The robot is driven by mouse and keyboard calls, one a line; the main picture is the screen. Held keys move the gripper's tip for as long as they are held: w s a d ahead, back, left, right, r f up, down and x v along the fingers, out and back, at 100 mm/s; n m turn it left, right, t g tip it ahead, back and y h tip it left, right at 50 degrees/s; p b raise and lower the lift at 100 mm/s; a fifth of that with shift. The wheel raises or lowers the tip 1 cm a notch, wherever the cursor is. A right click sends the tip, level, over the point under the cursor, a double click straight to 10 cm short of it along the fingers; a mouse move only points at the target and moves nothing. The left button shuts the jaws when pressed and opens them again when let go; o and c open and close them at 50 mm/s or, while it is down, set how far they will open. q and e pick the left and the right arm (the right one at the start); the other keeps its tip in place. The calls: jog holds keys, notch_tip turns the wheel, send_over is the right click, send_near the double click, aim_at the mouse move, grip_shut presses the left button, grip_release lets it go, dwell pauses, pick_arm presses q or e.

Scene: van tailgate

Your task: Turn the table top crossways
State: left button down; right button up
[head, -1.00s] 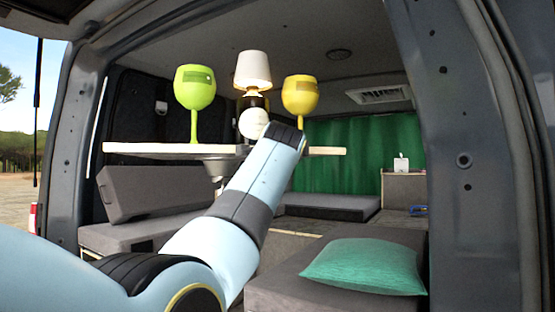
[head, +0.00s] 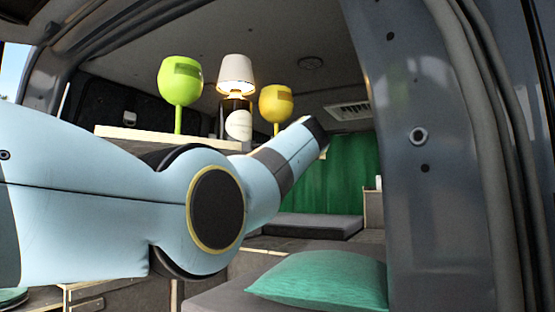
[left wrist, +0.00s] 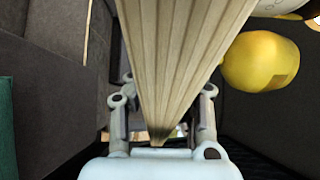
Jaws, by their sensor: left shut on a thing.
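The table top (head: 118,132) is a pale, thin board inside the van. In the head view that gripper is hidden beyond the end of my arm. On the top stand a green goblet (head: 180,90), a lamp with a white shade (head: 235,75) and a yellow goblet (head: 276,103), all upright. My right gripper is out of view.
A green cushion (head: 320,282) lies on the grey bench at the front right. The van's door pillar (head: 425,200) rises at the right. A green curtain (head: 335,185) hangs behind.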

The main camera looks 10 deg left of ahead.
pick_arm(q)
jog(key=shift+w, duration=0.1)
dwell(0.3)
jog(key=c, duration=1.2)
grip_release()
jog(key=shift+f, duration=0.1)
jog(key=shift+c, duration=0.2)
